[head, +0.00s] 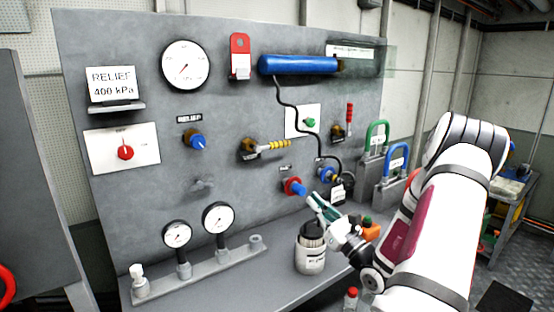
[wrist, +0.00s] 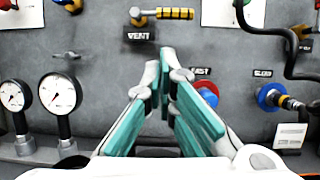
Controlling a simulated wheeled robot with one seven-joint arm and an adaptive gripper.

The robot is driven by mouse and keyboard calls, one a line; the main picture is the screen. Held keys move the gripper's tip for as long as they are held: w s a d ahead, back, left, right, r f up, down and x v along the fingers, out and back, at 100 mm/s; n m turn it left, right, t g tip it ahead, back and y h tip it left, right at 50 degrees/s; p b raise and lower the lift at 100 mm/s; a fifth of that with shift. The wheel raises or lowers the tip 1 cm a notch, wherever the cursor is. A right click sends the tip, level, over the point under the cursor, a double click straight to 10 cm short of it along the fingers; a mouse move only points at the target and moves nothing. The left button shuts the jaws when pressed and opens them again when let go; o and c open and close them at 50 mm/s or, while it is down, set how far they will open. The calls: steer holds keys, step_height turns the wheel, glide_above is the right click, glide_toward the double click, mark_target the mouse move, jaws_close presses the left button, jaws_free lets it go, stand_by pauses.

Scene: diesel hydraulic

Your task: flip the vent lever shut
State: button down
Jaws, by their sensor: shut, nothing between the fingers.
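The vent lever (head: 273,146) has a yellow banded handle on a brass valve body. It points to the right, nearly level, on the grey panel. In the wrist view the vent lever (wrist: 176,13) lies at the top edge, above a black VENT label (wrist: 139,34). My gripper (head: 314,202) is in front of the lower panel, below and right of the lever in the head view. In the wrist view my gripper (wrist: 160,62) has its fingertips together and empty, below the lever and apart from it in the picture.
Two gauges (head: 218,217) stand at lower left. A red-handled lever (head: 349,117) is at upper right.

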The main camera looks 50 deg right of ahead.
steer(key=shift+s+d+f+m+h, duration=0.15)
steer(key=shift+s+d+m+h, duration=0.2)
steer(key=shift+d+h, duration=0.2)
steer(key=shift+w+a, duration=0.1)
steer(key=p, duration=0.2)
glide_toward(270, 145)
steer(key=w+d, duration=0.4)
steer(key=w, duration=0.2)
steer(key=shift+f, duration=0.45)
